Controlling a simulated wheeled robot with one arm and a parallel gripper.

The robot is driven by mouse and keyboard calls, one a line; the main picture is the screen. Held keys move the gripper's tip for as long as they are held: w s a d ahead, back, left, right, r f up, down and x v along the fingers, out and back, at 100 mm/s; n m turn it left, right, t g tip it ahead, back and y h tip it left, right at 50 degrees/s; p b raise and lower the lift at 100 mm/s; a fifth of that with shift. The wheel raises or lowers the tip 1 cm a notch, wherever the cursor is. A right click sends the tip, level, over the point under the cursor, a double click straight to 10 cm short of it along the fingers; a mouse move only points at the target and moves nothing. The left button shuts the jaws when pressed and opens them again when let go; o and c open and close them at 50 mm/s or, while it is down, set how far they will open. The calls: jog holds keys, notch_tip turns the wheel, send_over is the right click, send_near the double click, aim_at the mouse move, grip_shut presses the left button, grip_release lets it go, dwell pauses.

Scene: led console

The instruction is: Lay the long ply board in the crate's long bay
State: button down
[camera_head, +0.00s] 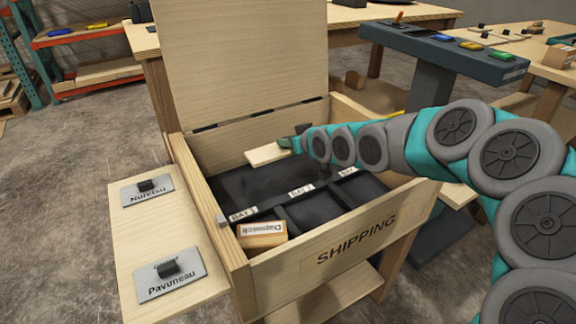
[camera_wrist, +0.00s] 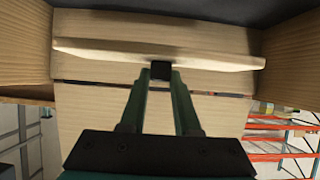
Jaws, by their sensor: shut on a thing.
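The long ply board (camera_head: 268,153) is pale wood and is held roughly level over the dark long bay (camera_head: 238,187) at the back of the crate (camera_head: 362,243). My gripper (camera_head: 297,141) is shut on the board. In the wrist view, the gripper (camera_wrist: 160,73) grips the board (camera_wrist: 105,50) near the middle of its length, and the board spans most of the crate's width. In the head view my arm hides the board's right part. Its exact height above the bay floor is hard to tell.
A labelled wooden block (camera_head: 262,234) sits in the front left bay. The other front bays (camera_head: 312,213) look empty. The crate's lid (camera_head: 240,60) stands open behind. A side shelf (camera_head: 165,240) carries two name plates. A grey console (camera_head: 440,48) stands at the back right.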

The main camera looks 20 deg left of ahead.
notch_tip(320, 180, down, 9)
jog(key=shift+s+r, duration=0.1)
jog(key=shift+r, duration=0.1)
dwell(0.3)
jog(key=shift+f, duration=0.4)
jog(key=shift+f, duration=0.2)
jog(key=c, duration=0.6)
grip_release()
jog(key=shift+c, duration=0.2)
